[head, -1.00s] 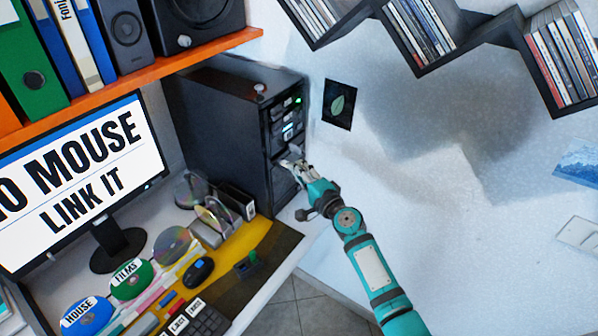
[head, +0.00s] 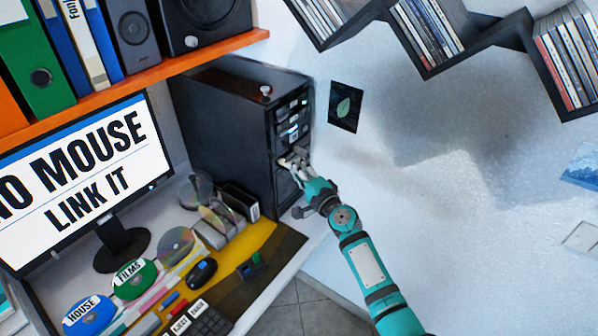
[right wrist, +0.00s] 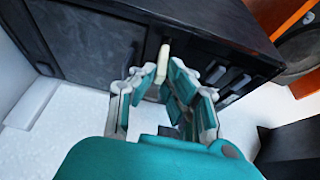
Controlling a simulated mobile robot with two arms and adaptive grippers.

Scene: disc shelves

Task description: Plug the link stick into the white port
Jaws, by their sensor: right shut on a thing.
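The black computer tower (head: 225,135) stands on the desk, its front panel facing right with several small lit slots. My right gripper (head: 290,161) is at the lower part of that panel. In the right wrist view the right gripper (right wrist: 163,80) is shut on a small cream link stick (right wrist: 162,62), whose far end points at the dark tower (right wrist: 95,45). I cannot tell whether the stick touches the tower. A pale, lit spot (head: 293,130) on the panel may be the white port, but it is too small to be sure. My left gripper is not in view.
The monitor (head: 85,180) reads "NO MOUSE LINK IT". Discs, a black mouse (head: 201,271) and a keyboard (head: 210,322) lie on the desk. An orange shelf (head: 140,80) overhangs the tower's left side. Wall racks (head: 432,68) hold cases.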

